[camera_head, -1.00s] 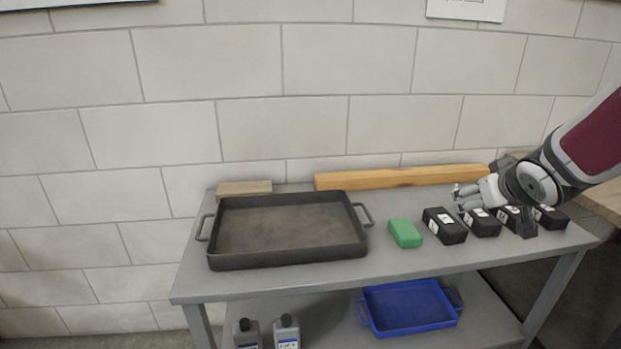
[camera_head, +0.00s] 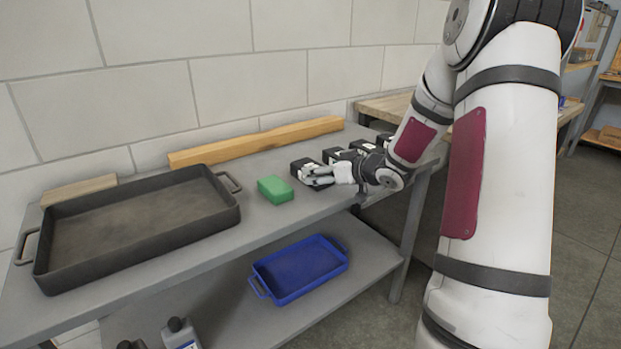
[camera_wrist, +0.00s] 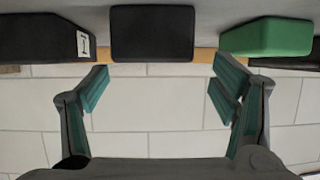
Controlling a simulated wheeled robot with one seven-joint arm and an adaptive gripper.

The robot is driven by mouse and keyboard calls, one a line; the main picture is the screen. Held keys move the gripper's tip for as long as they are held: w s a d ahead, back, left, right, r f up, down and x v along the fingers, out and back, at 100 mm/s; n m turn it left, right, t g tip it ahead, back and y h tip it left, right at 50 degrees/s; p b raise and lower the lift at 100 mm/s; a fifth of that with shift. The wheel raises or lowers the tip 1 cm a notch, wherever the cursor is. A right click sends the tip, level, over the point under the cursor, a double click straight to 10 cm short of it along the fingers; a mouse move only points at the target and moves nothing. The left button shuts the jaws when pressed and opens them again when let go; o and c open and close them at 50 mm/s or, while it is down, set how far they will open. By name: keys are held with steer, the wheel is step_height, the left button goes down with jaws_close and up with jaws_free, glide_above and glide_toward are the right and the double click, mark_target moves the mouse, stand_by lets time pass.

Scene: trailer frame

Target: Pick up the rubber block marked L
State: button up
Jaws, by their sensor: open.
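Several black rubber blocks with white labels stand in a row on the grey table; the one nearest the green block (camera_head: 276,189) is a black block (camera_head: 300,166). Their letters are too small to read in the head view, so I cannot tell which is L. My gripper (camera_head: 315,177) is at this black block, partly covering it. In the wrist view, which is upside down, my open, empty gripper (camera_wrist: 160,88) has its fingers spread below a black block (camera_wrist: 152,34). Another black block (camera_wrist: 38,38) at left shows a white label with an unclear mark.
A dark tray (camera_head: 225,213) is at the table's left, with a wooden beam (camera_head: 255,142) along the back and a small wood piece (camera_head: 78,190) behind the tray. A blue tray (camera_head: 268,291) and bottles (camera_head: 180,334) are on the lower shelf.

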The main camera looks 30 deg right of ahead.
mark_target(312, 166)
steer(key=shift+d+b+x, duration=0.15)
steer(key=shift+b+x, duration=0.4)
steer(key=shift+x, duration=1.15)
steer(key=shift+d+b+x, duration=0.15)
steer(key=shift+b+x, duration=0.4)
steer(key=shift+x, duration=1.15)
steer(key=shift+r, duration=0.15)
steer(key=shift+c, duration=0.6)
steer(key=c, duration=1.6)
steer(key=shift+o, duration=0.2)
steer(key=shift+r, duration=0.1)
